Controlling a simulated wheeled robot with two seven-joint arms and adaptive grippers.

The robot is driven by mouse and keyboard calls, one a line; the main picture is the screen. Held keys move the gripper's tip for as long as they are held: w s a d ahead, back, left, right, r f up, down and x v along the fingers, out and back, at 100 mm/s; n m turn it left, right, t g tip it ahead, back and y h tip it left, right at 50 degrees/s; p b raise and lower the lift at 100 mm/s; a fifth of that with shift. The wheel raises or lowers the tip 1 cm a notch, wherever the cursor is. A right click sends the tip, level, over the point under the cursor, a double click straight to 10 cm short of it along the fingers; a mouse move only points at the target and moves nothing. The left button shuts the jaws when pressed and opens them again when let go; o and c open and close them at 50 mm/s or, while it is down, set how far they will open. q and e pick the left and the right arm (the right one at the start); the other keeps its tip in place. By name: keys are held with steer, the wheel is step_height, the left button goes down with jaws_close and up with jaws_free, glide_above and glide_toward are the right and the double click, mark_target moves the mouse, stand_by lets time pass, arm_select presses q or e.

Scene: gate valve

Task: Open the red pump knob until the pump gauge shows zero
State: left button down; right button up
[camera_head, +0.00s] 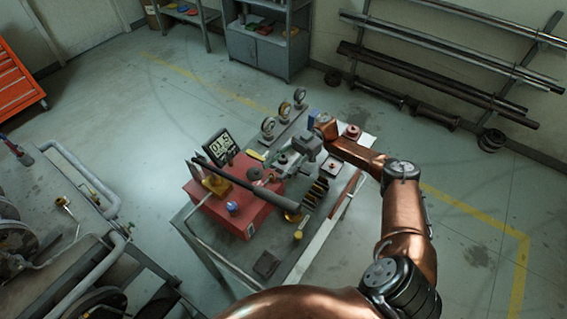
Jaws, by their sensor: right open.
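The red pump box (254,211) stands on the left part of the metal work table, with a black handle bar across it. The pump gauge (221,147) is a dark digital display on the box; its digits are too small to read surely. A small dull red knob (256,173) seems to sit at the back of the box, partly hidden by grey parts near my gripper. My right arm reaches in from the lower right. My right gripper (288,165) is open over the table, close to the knob; I cannot tell whether they touch. My left gripper is out of view.
A blue knob (232,208) is on the box's front. Round dial gauges (284,109) stand along the table's back. Another red round part (352,131) sits at the back right. A cart with grey pipes (85,180) stands left.

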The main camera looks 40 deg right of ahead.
steer(key=shift+w+d, duration=0.15)
steer(key=shift+d, duration=0.7)
steer(key=shift+w+d, duration=0.1)
steer(key=shift+d, duration=0.7)
